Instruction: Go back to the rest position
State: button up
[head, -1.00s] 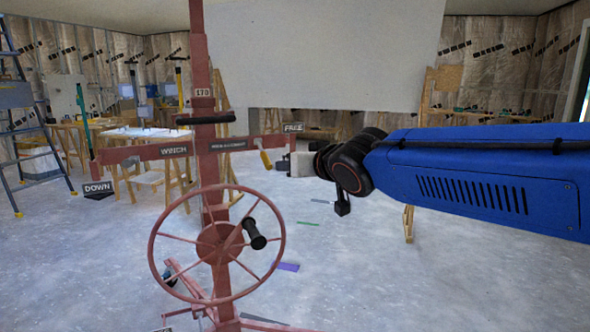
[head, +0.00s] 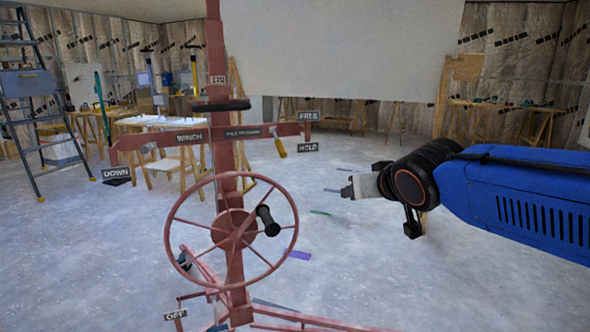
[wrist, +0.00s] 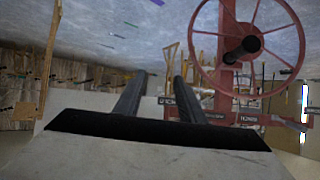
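My gripper (head: 348,192) is in the air to the right of the red panel lift (head: 216,120), apart from it. In the wrist view its two dark fingers (wrist: 160,82) stand apart with an empty gap between them. The lift's spoked handwheel (head: 180,252) with a black knob (head: 267,220) is left of my gripper and also shows in the wrist view (wrist: 197,45). The yellow-handled brake lever (head: 280,149) hangs between the FREE label (head: 309,117) and the HOLD label (head: 307,147), nearer HOLD. A large pale panel (head: 350,50) is up on the lift.
A blue stepladder (head: 28,95) stands at the far left. A work table (head: 160,122) and wooden trestles (head: 500,110) stand towards the back. The lift's base leg (head: 300,316) runs low across the front. The floor (head: 360,270) below my gripper looks clear.

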jog(key=s+d+f+g, duration=0.2)
jog(key=s+d+f, duration=0.2)
jog(key=s+f, duration=0.2)
jog(key=s+d+f+m+g+h, duration=0.1)
jog(key=s+d+f, duration=0.4)
jog(key=s, duration=0.5)
jog(key=s+d+f+m+g+h, duration=0.1)
jog(key=s+d+f+g, duration=0.3)
jog(key=s+f, duration=0.4)
jog(key=shift+s+d+f, duration=0.2)
jog(key=shift+s+f, duration=0.2)
jog(key=shift+s, duration=0.05)
